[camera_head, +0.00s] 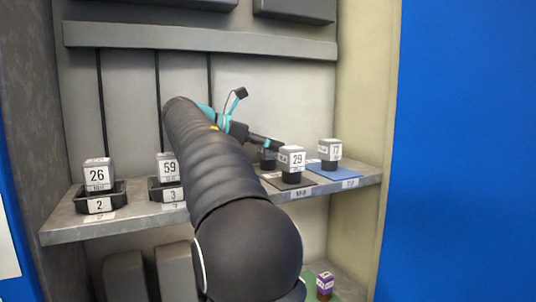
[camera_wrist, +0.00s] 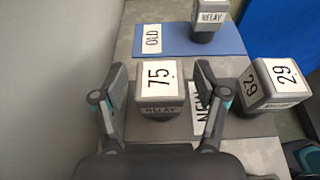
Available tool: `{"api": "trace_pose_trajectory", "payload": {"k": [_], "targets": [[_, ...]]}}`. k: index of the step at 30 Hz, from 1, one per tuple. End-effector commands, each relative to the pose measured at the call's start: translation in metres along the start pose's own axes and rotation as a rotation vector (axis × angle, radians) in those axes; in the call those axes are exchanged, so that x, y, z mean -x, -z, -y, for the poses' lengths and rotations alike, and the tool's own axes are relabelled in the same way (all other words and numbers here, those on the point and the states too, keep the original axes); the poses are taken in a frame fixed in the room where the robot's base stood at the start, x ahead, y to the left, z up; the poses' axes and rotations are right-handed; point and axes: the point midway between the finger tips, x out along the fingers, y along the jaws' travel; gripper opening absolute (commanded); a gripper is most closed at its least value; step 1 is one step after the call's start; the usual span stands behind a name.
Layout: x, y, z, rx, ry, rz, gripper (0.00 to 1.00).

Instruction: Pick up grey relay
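A grey relay marked 75 (camera_wrist: 160,80) stands upright between the two fingers of my gripper (camera_wrist: 161,88) in the wrist view. The fingers are open, one on each side, with a gap visible at least on the left. In the head view my gripper (camera_head: 268,142) is at the back of the shelf, and that relay is mostly hidden behind another grey relay marked 29 (camera_head: 291,160). Relay 29 also shows to the right of my gripper in the wrist view (camera_wrist: 268,85). Another grey relay (camera_head: 330,152) stands on the blue mat (camera_head: 351,170).
Grey relays 26 (camera_head: 97,172) and 59 (camera_head: 167,167) stand in black trays on the left of the shelf (camera_head: 135,226). A dark mat (camera_head: 312,184) labelled NEW lies under the nearer relays. A purple block (camera_head: 324,281) stands below. The side wall (camera_head: 360,100) is close.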

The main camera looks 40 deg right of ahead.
Motion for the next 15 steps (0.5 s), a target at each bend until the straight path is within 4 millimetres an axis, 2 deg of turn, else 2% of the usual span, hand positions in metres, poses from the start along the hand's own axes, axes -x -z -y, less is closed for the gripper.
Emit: {"api": "trace_pose_trajectory", "payload": {"k": [1, 6, 7, 15], "targets": [[0.0002, 0.0, 0.0, 0.0, 0.0, 0.0, 0.55], [0.0003, 0.0, 0.0, 0.0, 0.0, 0.0, 0.12], [0.0003, 0.0, 0.0, 0.0, 0.0, 0.0, 0.07], [0.0005, -0.0005, 0.0, 0.0, 0.0, 0.0, 0.07]]}}
